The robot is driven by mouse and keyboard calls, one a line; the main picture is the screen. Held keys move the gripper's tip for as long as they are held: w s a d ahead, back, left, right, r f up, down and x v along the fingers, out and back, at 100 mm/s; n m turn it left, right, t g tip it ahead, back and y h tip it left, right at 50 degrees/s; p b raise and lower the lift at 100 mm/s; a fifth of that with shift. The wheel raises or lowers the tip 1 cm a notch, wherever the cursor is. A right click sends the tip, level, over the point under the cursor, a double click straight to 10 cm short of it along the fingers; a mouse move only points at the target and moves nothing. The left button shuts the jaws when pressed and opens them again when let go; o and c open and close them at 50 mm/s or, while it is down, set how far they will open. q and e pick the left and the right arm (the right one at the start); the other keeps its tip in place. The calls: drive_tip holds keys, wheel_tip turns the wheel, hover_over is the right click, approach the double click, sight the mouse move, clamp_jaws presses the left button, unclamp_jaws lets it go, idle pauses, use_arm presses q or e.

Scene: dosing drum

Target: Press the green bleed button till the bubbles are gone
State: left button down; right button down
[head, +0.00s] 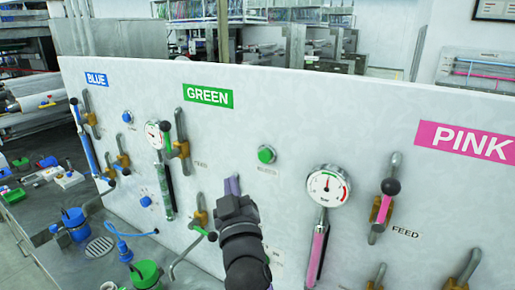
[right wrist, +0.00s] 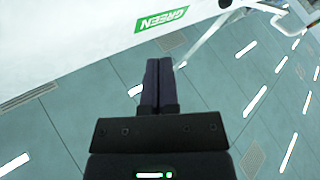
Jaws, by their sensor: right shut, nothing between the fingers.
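The round green button (head: 267,154) sits on the white panel, right of the GREEN label (head: 208,96); the small text below it is unreadable. My right gripper (head: 232,182) is shut and empty, its fingertips below and left of the button in the picture, apart from it. In the right wrist view the closed fingers (right wrist: 158,72) point toward the panel, with the GREEN label (right wrist: 161,20) beyond; the button does not show there. A sight tube with green liquid (head: 165,188) hangs below a gauge (head: 153,134); bubbles are too small to tell. My left gripper is not in view.
Valve levers, including the green feed lever (head: 180,140), stick out of the panel (head: 300,110). A pink-line gauge (head: 328,187) and lever (head: 384,205) stand to the right. A grey bench (head: 110,240) with blue and green pots lies lower left.

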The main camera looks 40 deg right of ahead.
sight(259, 155)
drive_tip(key=shift+w+d, duration=0.3)
drive_tip(key=shift+d, duration=1.1)
drive_tip(key=shift+w+d, duration=0.35)
drive_tip(key=shift+d, duration=1)
drive_tip(key=shift+w+d, duration=0.3)
drive_tip(key=shift+d, duration=1.1)
drive_tip(key=shift+w+d, duration=0.1)
drive_tip(key=shift+d, duration=0.3)
drive_tip(key=shift+w+d, duration=0.15)
drive_tip(key=shift+d, duration=0.35)
drive_tip(key=shift+a, duration=0.15)
drive_tip(key=shift+s+a+p, duration=0.25)
drive_tip(key=shift+a+p, duration=0.15)
drive_tip(key=shift+a, duration=0.35)
